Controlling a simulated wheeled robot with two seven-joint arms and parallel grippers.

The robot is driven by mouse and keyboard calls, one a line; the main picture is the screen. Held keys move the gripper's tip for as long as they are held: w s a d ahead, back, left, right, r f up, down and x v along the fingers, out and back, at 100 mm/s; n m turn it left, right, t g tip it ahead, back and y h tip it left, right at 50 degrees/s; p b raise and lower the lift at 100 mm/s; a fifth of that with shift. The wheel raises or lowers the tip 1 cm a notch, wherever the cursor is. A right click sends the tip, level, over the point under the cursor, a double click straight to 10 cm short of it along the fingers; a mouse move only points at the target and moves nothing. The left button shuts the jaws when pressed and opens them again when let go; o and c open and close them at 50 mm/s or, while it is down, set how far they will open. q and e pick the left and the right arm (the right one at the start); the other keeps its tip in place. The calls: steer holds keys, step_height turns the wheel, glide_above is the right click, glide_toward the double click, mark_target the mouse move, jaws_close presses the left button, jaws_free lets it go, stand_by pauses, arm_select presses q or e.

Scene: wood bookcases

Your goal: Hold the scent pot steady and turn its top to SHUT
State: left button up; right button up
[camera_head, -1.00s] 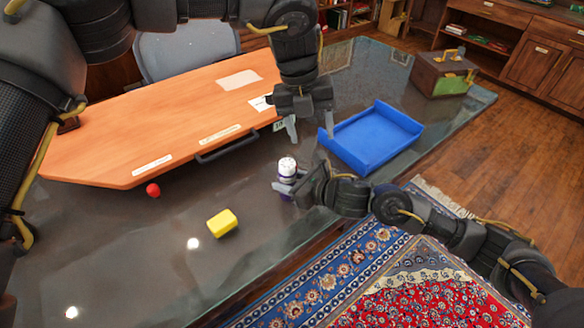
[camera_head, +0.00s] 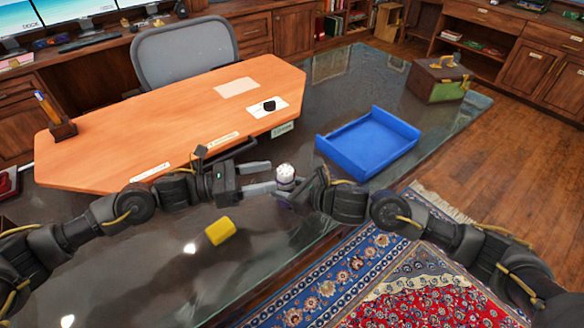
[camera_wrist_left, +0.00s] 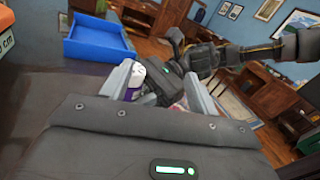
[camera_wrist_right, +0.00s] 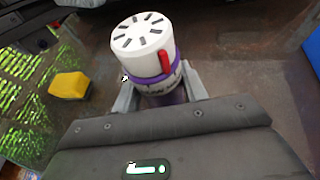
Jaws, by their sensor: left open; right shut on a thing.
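The scent pot (camera_head: 285,175) stands upright near the table's front edge, with a slotted white top (camera_wrist_right: 143,35), a purple collar and body, and a red marker (camera_wrist_right: 165,61) at the top's lower edge. My right gripper (camera_wrist_right: 158,92) is shut on the body below the top. My left gripper (camera_head: 274,177) is open and level, its fingers pointing at the pot from the left. In the left wrist view the pot's top (camera_wrist_left: 138,74) appears between the finger ends, nearer the left finger. Contact with the top cannot be told. Any SHUT lettering is unreadable.
A blue tray (camera_head: 368,143) lies right of the pot, and a yellow block (camera_head: 220,231) lies front left. An orange desk board (camera_head: 170,125) lies behind my left arm. A green-brown box (camera_head: 440,80) stands at the far right. The glass tabletop (camera_head: 130,270) is clear at front left.

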mark_target(292, 168)
arm_select(q)
steer(key=a+f+t+y, duration=0.1)
steer(key=a+f+t, duration=0.2)
steer(key=a, duration=0.1)
steer(key=x, duration=1.2)
steer(key=shift+w+d, duration=0.1)
steer(key=shift+w, duration=0.2)
steer(key=c, duration=1)
